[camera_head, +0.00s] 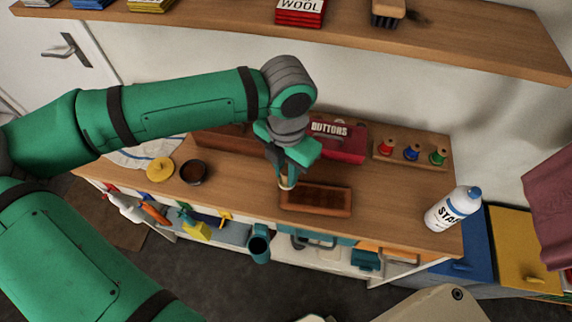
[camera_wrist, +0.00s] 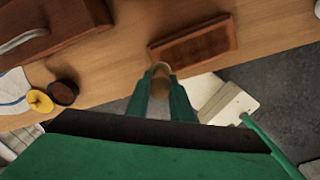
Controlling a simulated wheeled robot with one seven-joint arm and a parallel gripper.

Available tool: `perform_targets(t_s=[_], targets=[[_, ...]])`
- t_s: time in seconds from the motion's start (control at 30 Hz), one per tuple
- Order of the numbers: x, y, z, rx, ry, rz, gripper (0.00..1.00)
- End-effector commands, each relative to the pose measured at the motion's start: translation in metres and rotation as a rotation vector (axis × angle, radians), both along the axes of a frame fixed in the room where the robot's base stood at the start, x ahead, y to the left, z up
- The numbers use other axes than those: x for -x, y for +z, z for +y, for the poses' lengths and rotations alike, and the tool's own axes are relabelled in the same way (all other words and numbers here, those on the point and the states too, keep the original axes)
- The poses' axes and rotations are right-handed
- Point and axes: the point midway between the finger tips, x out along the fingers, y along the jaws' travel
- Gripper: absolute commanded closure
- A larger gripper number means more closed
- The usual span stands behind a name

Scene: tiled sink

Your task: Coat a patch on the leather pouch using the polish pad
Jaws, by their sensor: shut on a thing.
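My gripper (camera_head: 285,179) is shut on the pale polish pad (camera_head: 287,185), at the pouch's left end. In the wrist view the pad (camera_wrist: 160,69) shows between my fingertips, beside the pouch's lower left corner. I cannot tell whether it touches the pouch. An open round tin (camera_head: 194,172) with dark contents stands to the left, with a yellow lid (camera_head: 160,170) beside it.
A red buttons box (camera_head: 340,141) and a rack of thread spools (camera_head: 411,152) stand behind the pouch. A white spray-starch bottle (camera_head: 453,209) stands at the right end. A wooden shelf (camera_head: 340,35) runs above. Several tools hang along the worktop's front.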

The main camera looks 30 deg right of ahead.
Motion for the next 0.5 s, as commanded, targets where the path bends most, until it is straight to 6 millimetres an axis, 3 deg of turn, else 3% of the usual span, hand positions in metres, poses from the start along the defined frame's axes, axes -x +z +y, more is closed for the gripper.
perform_targets(t_s=[0.23,0.5], targets=[[0.002,0.020,-0.006,0.000,-0.014,-0.002,0.97],[0.002,0.024,-0.007,0.001,-0.016,0.000,0.97]])
